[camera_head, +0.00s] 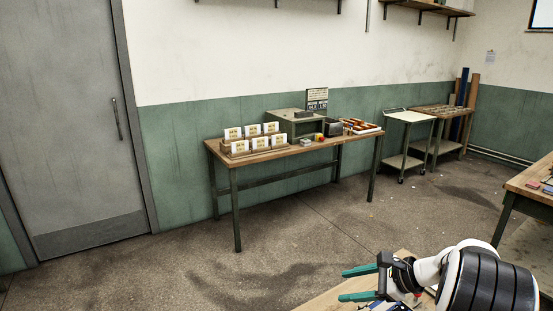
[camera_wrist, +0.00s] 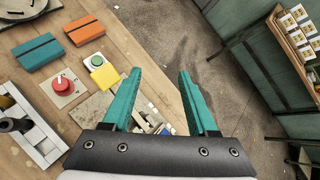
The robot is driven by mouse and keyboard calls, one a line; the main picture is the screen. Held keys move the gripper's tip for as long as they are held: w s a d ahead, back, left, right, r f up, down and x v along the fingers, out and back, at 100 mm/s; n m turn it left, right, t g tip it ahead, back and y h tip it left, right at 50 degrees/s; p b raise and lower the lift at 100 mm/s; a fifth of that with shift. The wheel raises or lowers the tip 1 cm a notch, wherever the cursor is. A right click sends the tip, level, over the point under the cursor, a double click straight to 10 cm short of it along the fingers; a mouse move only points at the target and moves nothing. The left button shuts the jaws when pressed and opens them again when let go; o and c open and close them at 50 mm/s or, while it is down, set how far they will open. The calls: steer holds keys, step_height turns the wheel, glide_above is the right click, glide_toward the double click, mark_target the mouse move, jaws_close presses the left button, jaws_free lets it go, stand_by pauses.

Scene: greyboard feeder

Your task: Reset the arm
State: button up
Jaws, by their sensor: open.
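My gripper (camera_head: 358,284) is at the lower right of the head view, above the near corner of a wooden bench. Its two green fingers are apart with nothing between them. In the wrist view my gripper (camera_wrist: 160,98) is also open and empty, with the bench edge and the grey floor showing beyond and between the fingers. My white and black arm reaches in from the right of the head view.
Under the gripper, the bench (camera_wrist: 125,40) holds a blue box (camera_wrist: 37,52), an orange box (camera_wrist: 82,30), a red knob (camera_wrist: 62,86), a green button (camera_wrist: 97,61) and a yellow block (camera_wrist: 104,75). A table (camera_head: 225,156) with cards stands across open floor (camera_head: 330,220).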

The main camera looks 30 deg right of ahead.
steer(key=s+a+r+n+g, duration=0.15)
steer(key=a+n, duration=0.25)
steer(key=a, duration=0.5)
steer(key=s+a+r+n+g+y, duration=0.1)
steer(key=a+r+n+g, duration=0.15)
steer(key=a, duration=0.65)
steer(key=s+a+r+n+g, duration=0.1)
steer(key=s+a+n+g, duration=0.2)
steer(key=a, duration=0.6)
steer(key=s+a+f+n+g+h, duration=0.1)
steer(key=s+a+n, duration=0.3)
steer(key=s, duration=0.3)
steer(key=s+a+f+n+g+h, duration=0.1)
steer(key=s+a+n+h, duration=0.1)
steer(key=s+a+n, duration=0.2)
steer(key=s+n, duration=0.3)
steer(key=s, duration=0.1)
steer(key=shift+s+a+f+g+h, duration=0.2)
steer(key=shift+f+g+h, duration=0.1)
